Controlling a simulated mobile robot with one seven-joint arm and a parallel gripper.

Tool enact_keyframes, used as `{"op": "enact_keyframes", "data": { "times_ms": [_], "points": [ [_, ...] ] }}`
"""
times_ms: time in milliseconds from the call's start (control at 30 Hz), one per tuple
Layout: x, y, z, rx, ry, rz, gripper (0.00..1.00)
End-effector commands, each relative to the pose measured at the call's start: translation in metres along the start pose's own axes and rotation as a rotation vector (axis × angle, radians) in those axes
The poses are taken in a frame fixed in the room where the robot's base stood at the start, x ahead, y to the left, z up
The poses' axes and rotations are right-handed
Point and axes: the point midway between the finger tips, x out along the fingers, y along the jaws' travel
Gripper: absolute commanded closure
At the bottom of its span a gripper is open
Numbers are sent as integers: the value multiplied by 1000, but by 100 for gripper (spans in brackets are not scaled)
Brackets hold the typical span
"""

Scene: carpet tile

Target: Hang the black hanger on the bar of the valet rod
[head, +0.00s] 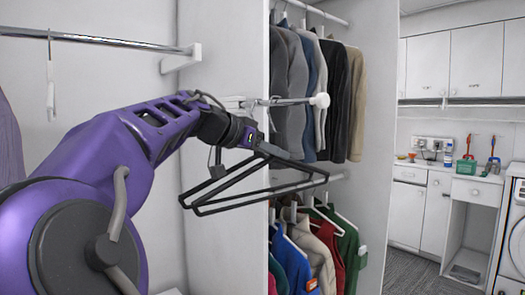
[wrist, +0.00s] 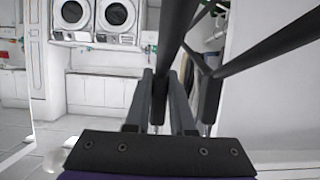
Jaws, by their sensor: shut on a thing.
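The black hanger (head: 240,201) is held out in front of the closet's side panel, its frame tilted. My gripper (head: 262,150) is shut on the hanger near its top. In the wrist view my gripper (wrist: 168,100) shows its fingers around a dark hanger part, with the hanger's bars (wrist: 270,48) running off to the upper right. The valet rod (head: 292,101) is a thin bar with a white end knob (head: 320,100), sticking out to the right from the panel. It lies just above and behind my gripper. I cannot tell whether the hanger's hook touches the bar.
Clothes (head: 345,95) hang on an upper rail in the closet, and more (head: 315,245) hang below. A wall rail (head: 100,40) with a pale hanger is at the left. A counter (head: 445,175) and a washing machine (head: 512,235) stand at the right, beyond open floor.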

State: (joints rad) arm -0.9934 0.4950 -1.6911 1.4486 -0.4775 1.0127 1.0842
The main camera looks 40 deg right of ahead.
Motion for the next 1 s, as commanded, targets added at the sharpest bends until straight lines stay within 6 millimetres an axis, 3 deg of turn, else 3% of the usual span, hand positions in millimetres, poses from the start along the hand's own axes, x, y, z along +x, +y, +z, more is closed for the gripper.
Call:
{"op": "enact_keyframes", "data": {
  "times_ms": [367,400,600,867,1000],
  "points": [
    [1,0,3,1,0,0,100],
    [1,0,3,1,0,0,75],
    [1,0,3,1,0,0,43],
    [1,0,3,1,-1,0,43],
    [-9,-1,3,0,1,-2,43]
  ]
}}
